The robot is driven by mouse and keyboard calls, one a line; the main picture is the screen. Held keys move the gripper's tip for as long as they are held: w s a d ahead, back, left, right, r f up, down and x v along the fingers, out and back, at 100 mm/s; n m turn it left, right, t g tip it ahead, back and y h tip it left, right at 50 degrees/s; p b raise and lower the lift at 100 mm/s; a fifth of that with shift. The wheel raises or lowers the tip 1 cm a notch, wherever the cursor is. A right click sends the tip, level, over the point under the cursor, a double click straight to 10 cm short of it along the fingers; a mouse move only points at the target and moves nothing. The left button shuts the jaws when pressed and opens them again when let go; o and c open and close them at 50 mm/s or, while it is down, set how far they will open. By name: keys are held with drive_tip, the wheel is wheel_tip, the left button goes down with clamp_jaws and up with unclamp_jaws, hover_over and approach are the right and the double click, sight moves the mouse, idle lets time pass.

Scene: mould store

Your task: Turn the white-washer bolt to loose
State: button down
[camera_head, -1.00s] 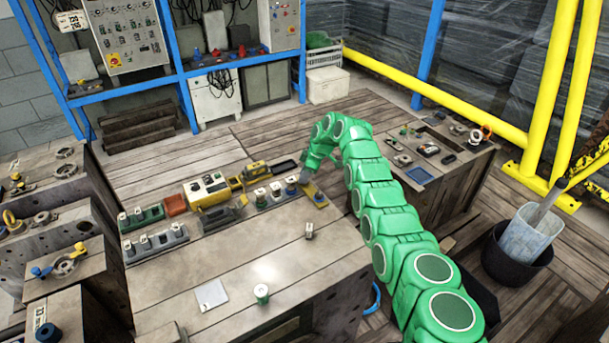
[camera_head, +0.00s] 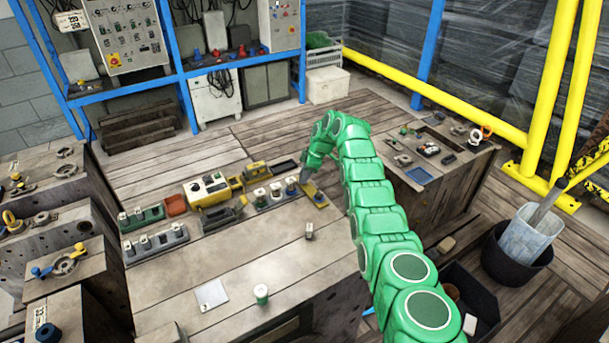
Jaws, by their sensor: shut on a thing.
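My gripper (camera_head: 304,180) is at the end of the green arm, low over the back right of the workbench (camera_head: 235,270). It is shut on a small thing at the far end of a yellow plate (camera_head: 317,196). The fingers hide most of that thing, and I cannot make out a white washer or which way the bolt is turned. A blue-grey rack (camera_head: 270,204) with several upright pieces stands just left of the gripper.
A grey rack (camera_head: 157,250), a green rack (camera_head: 140,222) and a yellow-and-white device (camera_head: 208,190) stand on the left. A small cylinder (camera_head: 309,231), a white card (camera_head: 211,294) and a green-and-white cup (camera_head: 261,293) are spread out in front. Bare boards lie between.

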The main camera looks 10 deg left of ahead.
drive_tip(key=shift+f, duration=0.2)
drive_tip(key=c, duration=0.8)
unclamp_jaws()
drive_tip(key=shift+c, duration=0.2)
drive_tip(key=shift+r, duration=0.1)
drive_tip(key=shift+r, duration=0.1)
drive_tip(key=v, duration=0.7)
drive_tip(key=shift+d+r, duration=0.2)
drive_tip(key=shift+r, duration=0.05)
